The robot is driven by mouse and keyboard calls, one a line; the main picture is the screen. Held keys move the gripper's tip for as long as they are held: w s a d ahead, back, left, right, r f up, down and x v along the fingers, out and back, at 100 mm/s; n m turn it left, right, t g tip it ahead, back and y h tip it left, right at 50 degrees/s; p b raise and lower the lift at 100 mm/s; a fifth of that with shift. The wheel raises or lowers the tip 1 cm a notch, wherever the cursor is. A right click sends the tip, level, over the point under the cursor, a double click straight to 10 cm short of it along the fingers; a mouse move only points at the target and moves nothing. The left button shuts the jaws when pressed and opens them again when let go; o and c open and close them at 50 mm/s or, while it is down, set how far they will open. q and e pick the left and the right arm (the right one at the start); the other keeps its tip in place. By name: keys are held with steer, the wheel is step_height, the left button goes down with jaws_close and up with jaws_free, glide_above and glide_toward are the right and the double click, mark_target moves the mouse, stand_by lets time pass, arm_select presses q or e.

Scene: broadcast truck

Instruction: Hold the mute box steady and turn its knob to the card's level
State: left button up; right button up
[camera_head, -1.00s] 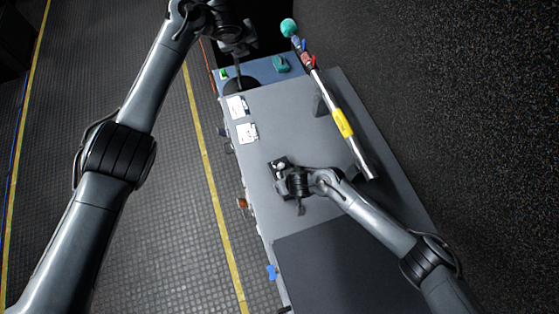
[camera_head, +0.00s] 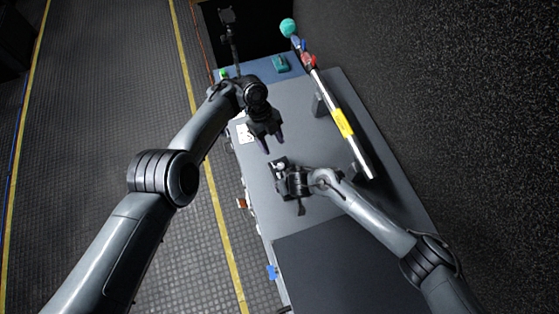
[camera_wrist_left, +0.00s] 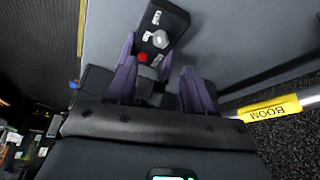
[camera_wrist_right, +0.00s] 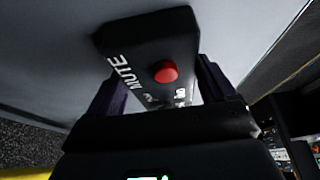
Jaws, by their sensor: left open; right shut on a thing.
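The mute box (camera_head: 278,162) is a small black box on the grey desktop. The left wrist view shows its pale knob (camera_wrist_left: 160,39) and red button (camera_wrist_left: 142,57); the right wrist view shows the box's end (camera_wrist_right: 150,40) with "MUTE" lettering. My right gripper (camera_head: 284,175) is shut on the box, a finger along each side, at the red-button end. My left gripper (camera_head: 273,146) is open and empty, just beyond the box's knob end, apart from it. A white card (camera_head: 246,134) lies near the desk's left edge, partly covered by my left arm; its print is unreadable.
A boom pole (camera_head: 342,122) with a yellow label and teal tip lies along the right of the desk on dark rests. A teal object (camera_head: 281,63) sits on the blue far end. A dark mat (camera_head: 340,265) covers the near part. The desktop between box and pole is clear.

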mark_target(280, 165)
arm_select(q)
steer(key=x, duration=1)
steer(key=shift+w, duration=0.1)
jaws_close()
steer(key=shift+a, duration=0.1)
steer(key=shift+n, duration=0.4)
steer(key=shift+a+n+t+h, duration=0.15)
steer(key=shift+n+t+h, duration=0.25)
steer(key=shift+n, duration=0.5)
steer(key=n+t, duration=0.1)
steer(key=n, duration=0.1)
steer(key=shift+a+n, duration=0.1)
steer(key=shift+n, duration=0.2)
steer(key=n, duration=0.2)
steer(key=n+t, duration=0.2)
steer(key=n, duration=0.1)
steer(key=shift+s+n, duration=0.3)
